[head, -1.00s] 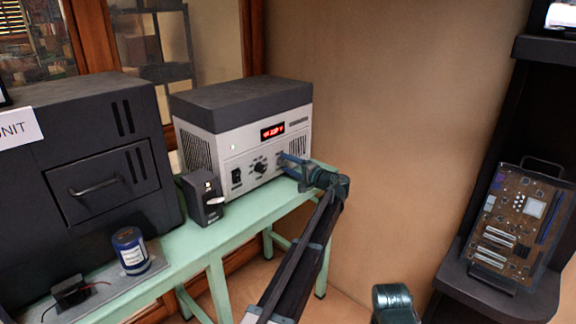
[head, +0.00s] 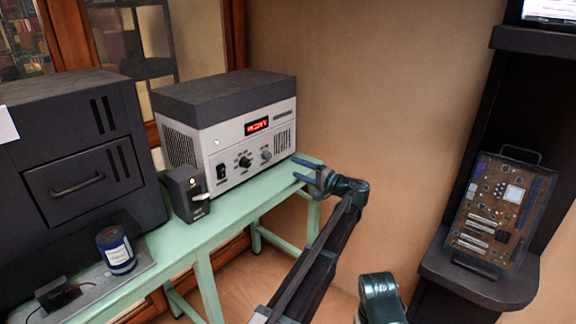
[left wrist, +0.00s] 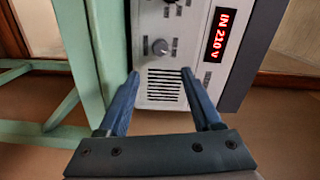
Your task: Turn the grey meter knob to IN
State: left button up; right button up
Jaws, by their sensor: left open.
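The grey meter knob (head: 266,154) is on the front panel of the silver and black power unit (head: 228,190), right of a black knob (head: 245,162). I cannot read the small labels around the knob. My left gripper (head: 296,168) is open and empty, to the right of the panel and apart from the knob. In the left wrist view its two blue fingers (left wrist: 160,74) point toward the panel. My right gripper is not in view.
The unit stands on a green bench (head: 240,202). Beside it are a small black box with a lever (head: 187,194), a blue cylinder (head: 116,250) and a large dark cabinet (head: 75,160). A circuit board (head: 500,210) sits on a black stand at right. Space right of the bench is open.

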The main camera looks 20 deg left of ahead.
pick_arm(q)
jog(key=shift+v, duration=0.85)
